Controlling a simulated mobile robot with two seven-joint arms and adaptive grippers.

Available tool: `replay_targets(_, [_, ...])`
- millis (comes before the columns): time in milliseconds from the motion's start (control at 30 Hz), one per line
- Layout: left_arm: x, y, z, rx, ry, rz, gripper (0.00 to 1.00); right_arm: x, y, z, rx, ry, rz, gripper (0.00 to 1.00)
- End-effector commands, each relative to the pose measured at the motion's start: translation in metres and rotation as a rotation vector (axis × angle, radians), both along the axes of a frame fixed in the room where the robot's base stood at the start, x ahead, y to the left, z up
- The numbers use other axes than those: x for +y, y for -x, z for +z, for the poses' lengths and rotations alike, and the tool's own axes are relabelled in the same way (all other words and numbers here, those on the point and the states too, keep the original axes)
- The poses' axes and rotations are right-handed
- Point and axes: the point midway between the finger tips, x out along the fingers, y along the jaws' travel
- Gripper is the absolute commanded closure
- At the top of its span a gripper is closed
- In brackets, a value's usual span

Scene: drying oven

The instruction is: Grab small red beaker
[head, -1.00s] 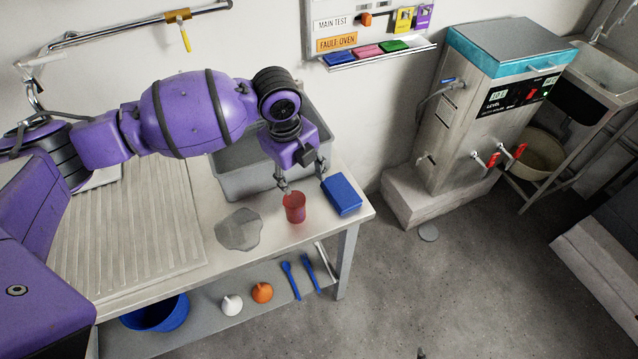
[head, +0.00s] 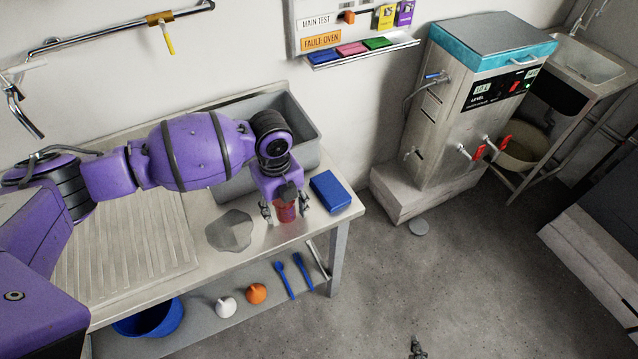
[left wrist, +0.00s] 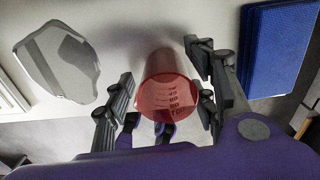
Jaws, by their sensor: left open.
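The small red beaker (head: 287,212) stands upright on the metal bench (head: 275,240), near its front right part. My left gripper (head: 286,208) is open above and around the beaker, one finger on each side. In the left wrist view the fingers (left wrist: 160,98) flank the beaker with a visible gap on the left; the right finger is closer to it. Whether the right finger touches it I cannot tell. A small dark tip, apparently my right gripper (head: 417,349), shows at the bottom edge.
A blue box (head: 331,191) lies close to the right of the beaker. A grey basin (head: 308,140) is behind. Blue utensils, white and orange items and a blue bowl (head: 150,318) are on the lower shelf.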

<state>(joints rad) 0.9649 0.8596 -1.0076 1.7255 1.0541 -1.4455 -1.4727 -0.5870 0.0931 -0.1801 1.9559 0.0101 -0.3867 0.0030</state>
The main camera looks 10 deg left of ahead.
Motion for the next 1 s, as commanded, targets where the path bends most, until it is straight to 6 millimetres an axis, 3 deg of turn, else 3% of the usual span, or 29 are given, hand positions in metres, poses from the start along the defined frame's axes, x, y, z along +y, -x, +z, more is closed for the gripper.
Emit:
replay_targets(133, [0.0,0.0,0.0,0.0,0.0,0.001,0.51,-0.001,0.001,0.0,0.002,0.002,0.002,1.0])
replay_targets(400, [0.0,0.0,0.0,0.0,0.0,0.001,0.82,-0.001,0.007,-0.002,0.012,0.001,-0.003,1.0])
replay_targets(767, [0.0,0.0,0.004,-0.001,0.001,0.001,0.83,0.002,0.009,-0.003,0.015,-0.007,-0.013,1.0])
replay_targets(1000, [0.0,-0.002,0.033,-0.004,0.0,0.0,0.83,0.003,0.006,-0.001,0.009,-0.008,-0.012,1.0])
